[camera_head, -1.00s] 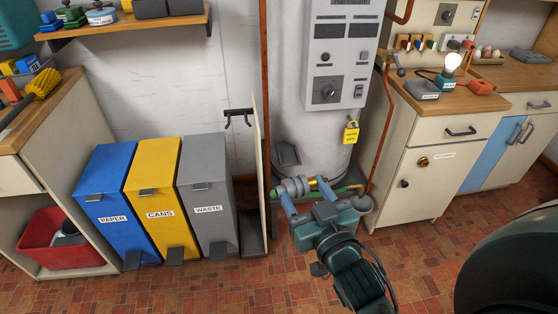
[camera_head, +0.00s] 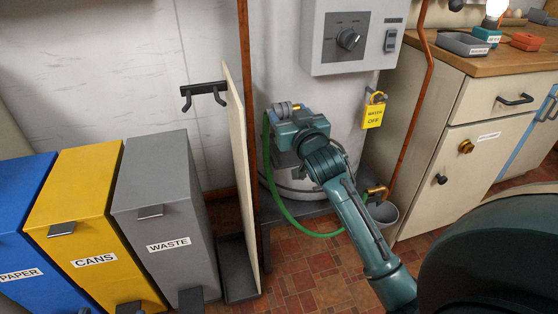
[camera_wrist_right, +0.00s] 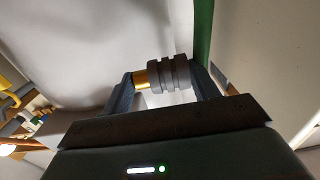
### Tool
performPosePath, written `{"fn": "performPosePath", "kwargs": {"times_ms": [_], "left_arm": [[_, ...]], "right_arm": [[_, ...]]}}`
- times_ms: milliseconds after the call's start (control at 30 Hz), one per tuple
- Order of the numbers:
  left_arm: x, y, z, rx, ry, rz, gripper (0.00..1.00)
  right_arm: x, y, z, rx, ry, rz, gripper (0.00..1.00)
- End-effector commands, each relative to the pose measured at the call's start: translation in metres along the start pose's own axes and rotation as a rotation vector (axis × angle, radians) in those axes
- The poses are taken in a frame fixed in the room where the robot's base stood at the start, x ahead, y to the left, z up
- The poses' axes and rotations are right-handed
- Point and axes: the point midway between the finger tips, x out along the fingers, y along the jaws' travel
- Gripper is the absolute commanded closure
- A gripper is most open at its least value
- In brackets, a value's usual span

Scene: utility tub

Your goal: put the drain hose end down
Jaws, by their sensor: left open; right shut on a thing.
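The drain hose end (camera_head: 284,107), a grey ribbed coupling with a brass part, is in my right gripper, in front of the white boiler cylinder. In the right wrist view the coupling (camera_wrist_right: 168,74) lies crosswise between the two fingers of my right gripper (camera_wrist_right: 163,82), which is shut on it. The green drain hose (camera_head: 288,214) hangs from it in a loop down near the floor and runs up to the brass drain valve (camera_head: 376,192). My right wrist hides part of the boiler base. My left gripper is out of view.
A grey bucket (camera_head: 385,214) stands below the valve. A double hook (camera_head: 205,92) sits on the wall, left of a thin upright panel (camera_head: 240,170). Grey (camera_head: 165,200), yellow (camera_head: 80,225) and blue (camera_head: 25,230) bins stand left. A yellow padlock tag (camera_head: 374,112) hangs right.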

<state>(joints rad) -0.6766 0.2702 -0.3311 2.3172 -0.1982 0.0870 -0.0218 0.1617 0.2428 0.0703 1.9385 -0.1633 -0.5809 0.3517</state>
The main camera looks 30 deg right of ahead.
Motion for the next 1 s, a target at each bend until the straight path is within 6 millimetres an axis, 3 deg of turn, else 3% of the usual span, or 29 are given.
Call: {"fn": "performPosePath", "kwargs": {"times_ms": [167, 800, 1000], "left_arm": [[-0.001, 0.004, 0.005, 0.002, 0.029, 0.004, 0.40], [0.005, 0.008, 0.006, -0.104, 0.090, 0.016, 0.40], [0.007, 0.007, 0.001, -0.112, 0.095, 0.017, 0.40]], "right_arm": [[0.006, 0.006, 0.012, 0.004, 0.000, 0.011, 0.64], [0.006, 0.004, 0.103, 0.005, 0.000, 0.011, 0.64], [0.006, 0.004, 0.103, 0.004, 0.002, 0.010, 0.64]]}}
